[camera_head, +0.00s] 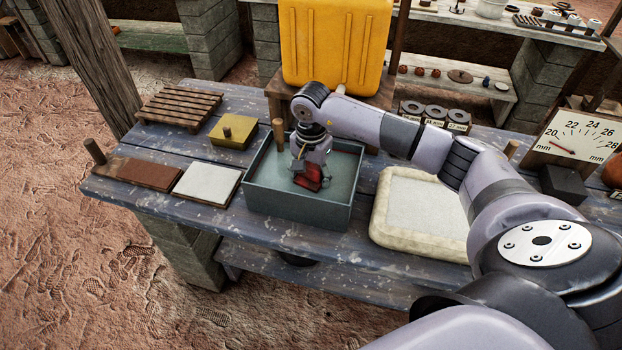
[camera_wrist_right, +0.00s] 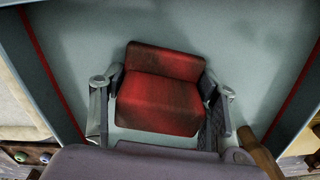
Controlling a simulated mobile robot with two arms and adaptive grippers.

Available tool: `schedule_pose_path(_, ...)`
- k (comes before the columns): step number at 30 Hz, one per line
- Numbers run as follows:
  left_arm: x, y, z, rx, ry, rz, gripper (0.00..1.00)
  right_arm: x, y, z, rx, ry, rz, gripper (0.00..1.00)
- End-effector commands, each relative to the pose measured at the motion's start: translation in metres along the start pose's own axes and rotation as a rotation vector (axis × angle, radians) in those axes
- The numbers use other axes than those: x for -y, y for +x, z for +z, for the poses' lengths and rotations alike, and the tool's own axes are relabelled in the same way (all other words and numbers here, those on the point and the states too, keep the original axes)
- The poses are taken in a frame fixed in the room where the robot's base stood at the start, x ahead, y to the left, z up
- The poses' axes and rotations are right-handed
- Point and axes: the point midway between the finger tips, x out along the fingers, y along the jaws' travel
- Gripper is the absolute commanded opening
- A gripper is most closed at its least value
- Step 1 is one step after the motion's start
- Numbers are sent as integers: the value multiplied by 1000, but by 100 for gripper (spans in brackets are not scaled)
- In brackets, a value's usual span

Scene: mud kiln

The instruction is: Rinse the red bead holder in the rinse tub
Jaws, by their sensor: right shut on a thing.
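The red bead holder (camera_head: 309,177) is a red block with dark smudges. In the right wrist view the holder (camera_wrist_right: 162,92) sits between the two fingers of my right gripper (camera_wrist_right: 160,105), which is shut on it. In the head view my right gripper (camera_head: 308,165) points down into the grey-green rinse tub (camera_head: 290,205) with the holder below it, inside the walls. I cannot tell whether the holder touches the tub's floor. A wooden handle (camera_head: 278,133) stands up at the tub's back left. My left gripper is not in view.
Left of the tub are a white pad (camera_head: 206,183), a brown board (camera_head: 142,173), a yellow block (camera_head: 232,131) and a slatted wooden rack (camera_head: 180,106). A padded pale tray (camera_head: 420,215) lies to the right. A yellow tank (camera_head: 336,45) stands behind. A dial (camera_head: 580,135) is far right.

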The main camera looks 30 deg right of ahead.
Motion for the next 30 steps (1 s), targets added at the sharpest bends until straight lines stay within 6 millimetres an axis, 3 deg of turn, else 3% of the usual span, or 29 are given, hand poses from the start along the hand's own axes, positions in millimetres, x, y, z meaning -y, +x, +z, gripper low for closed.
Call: schedule_pose_path(30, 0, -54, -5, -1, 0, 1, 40, 0, -96, 0, -1, -1, -1, 15)
